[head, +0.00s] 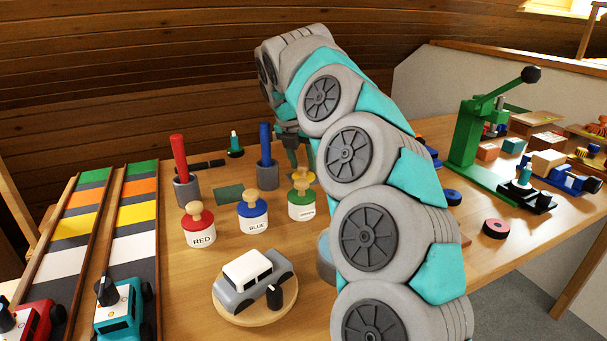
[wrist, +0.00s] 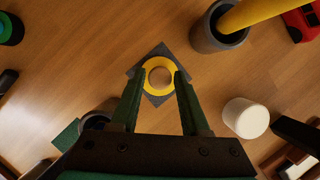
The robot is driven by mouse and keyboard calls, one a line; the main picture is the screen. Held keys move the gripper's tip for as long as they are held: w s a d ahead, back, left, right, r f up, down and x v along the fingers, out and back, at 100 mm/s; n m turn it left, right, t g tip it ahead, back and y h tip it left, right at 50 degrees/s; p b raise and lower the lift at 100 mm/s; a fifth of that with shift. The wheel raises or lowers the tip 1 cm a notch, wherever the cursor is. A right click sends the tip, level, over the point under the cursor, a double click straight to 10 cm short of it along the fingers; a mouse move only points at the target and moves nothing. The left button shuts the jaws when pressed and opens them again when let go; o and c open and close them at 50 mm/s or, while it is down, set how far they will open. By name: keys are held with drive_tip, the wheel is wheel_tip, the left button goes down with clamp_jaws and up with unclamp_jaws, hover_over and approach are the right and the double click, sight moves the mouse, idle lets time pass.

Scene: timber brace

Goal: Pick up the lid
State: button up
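A yellow lid with a round wooden knob (wrist: 160,76) lies on a dark grey square (wrist: 154,98) in the wrist view. My gripper (wrist: 158,80) is open, with its two green fingers on either side of the lid and a gap around the knob. In the head view my gripper (head: 301,150) points down over the table, and the yellow lid (head: 304,174) shows just behind the green-lidded jar (head: 301,202), partly hidden by it. I cannot tell how high the fingertips are above the lid.
The red-lidded jar (head: 199,226) and blue-lidded jar (head: 252,214) stand left of the green one. A cup with a blue rod (head: 265,150) is close to my gripper. A white cylinder (wrist: 246,117) and a cup with a yellow rod (wrist: 218,32) stand right of the lid in the wrist view.

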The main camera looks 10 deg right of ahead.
clamp_jaws()
drive_tip(key=shift+r, duration=0.15)
idle(0.4)
